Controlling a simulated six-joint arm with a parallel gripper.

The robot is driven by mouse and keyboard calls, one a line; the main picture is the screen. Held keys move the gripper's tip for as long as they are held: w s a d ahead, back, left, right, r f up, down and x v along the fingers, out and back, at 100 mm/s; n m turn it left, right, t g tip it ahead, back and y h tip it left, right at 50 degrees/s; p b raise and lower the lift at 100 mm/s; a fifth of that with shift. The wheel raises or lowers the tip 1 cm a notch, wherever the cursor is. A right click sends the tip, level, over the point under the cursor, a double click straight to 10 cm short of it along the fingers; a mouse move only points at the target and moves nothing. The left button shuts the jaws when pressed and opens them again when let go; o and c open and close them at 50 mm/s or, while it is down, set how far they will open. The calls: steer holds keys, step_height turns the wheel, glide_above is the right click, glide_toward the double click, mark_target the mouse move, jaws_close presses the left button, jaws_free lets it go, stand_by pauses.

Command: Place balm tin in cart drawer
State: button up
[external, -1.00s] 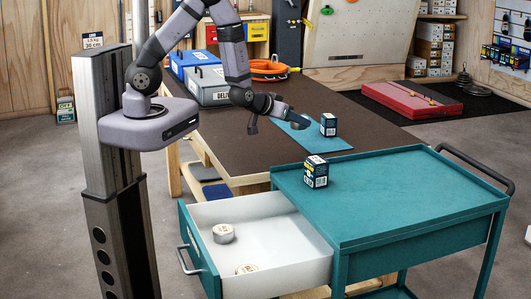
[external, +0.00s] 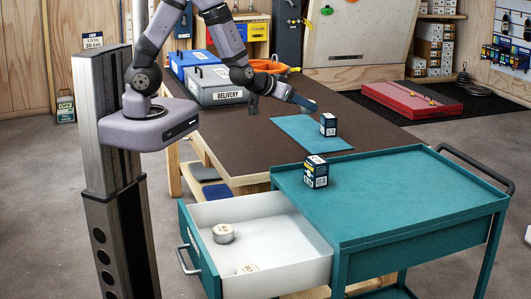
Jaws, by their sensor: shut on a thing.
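My gripper (external: 307,103) is above the far part of the brown table, over the back edge of the blue mat. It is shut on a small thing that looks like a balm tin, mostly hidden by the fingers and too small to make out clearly. The teal cart's white drawer (external: 285,240) is pulled open at the lower left of the cart. One round balm tin (external: 223,233) lies in it near the drawer front. A second tin (external: 247,269) lies nearer the camera, partly hidden by the drawer wall. My gripper is well behind and above the drawer.
A dark box (external: 328,125) stands on the blue mat (external: 300,130). Another box (external: 316,171) stands on the back left corner of the cart top (external: 400,200), which is otherwise clear. A grey delivery case (external: 216,88) and an orange rope coil (external: 268,66) are at the table's back left.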

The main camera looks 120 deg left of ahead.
steer(key=w+d+r+m+t+h+b, duration=0.1)
steer(key=w+d+r+m+t+h, duration=0.2)
steer(key=w+d+m+t+h, duration=0.6)
steer(key=w+d+m+g, duration=0.25)
steer(key=w+d, duration=0.25)
steer(key=d, duration=0.7)
steer(key=m+g+h+b, duration=0.3)
steer(key=m+g+h, duration=0.4)
steer(key=m+h, duration=0.55)
glide_above(228, 256)
step_height(228, 256, down, 15)
steer(key=shift+m, duration=0.3)
steer(key=shift+f, duration=3.65)
steer(key=shift+f, duration=0.1)
